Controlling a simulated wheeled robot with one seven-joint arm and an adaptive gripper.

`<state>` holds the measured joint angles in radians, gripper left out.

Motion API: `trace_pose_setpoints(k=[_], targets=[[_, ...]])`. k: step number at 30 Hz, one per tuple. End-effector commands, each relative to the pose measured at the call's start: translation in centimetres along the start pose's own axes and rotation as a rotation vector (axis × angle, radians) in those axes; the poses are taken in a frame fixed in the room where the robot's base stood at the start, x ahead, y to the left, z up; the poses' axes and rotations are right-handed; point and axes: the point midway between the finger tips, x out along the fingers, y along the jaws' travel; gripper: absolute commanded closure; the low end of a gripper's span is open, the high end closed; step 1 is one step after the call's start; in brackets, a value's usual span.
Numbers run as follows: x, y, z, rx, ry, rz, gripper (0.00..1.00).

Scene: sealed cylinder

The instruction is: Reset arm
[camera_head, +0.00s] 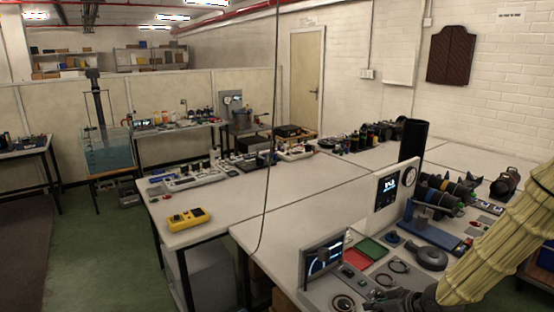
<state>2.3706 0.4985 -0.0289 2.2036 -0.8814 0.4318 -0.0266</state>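My arm, in a ribbed cream sleeve, crosses the lower right of the head view, over the near bench (290,236). A dark part at the sleeve's lower end (405,300), at the bottom edge, seems to be my gripper. It is partly cut off, and its fingers cannot be made out. I cannot tell whether it is open or holds anything. A tall black cylinder (412,142) stands upright on the bench behind a white panel with a round gauge and small display (386,187), well apart from the dark part.
A small screen (323,258), red tray (358,259), green tray (372,248) and blue-based device (431,232) crowd the near bench around the arm. A yellow meter (190,218) lies on the left bench. A thin cable (270,150) hangs in front. Green floor (95,250) is clear at left.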

Motion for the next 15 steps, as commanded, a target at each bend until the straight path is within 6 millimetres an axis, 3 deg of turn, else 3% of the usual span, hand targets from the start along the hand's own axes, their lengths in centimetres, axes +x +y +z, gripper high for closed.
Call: trace_pose_setpoints(k=[5, 15], targets=[[2.2, -2.5, 5.0, 0.087, -0.086, 0.002, 1.00], [4.9, -9.0, 18.7, 0.300, -0.314, 0.068, 1.00]])
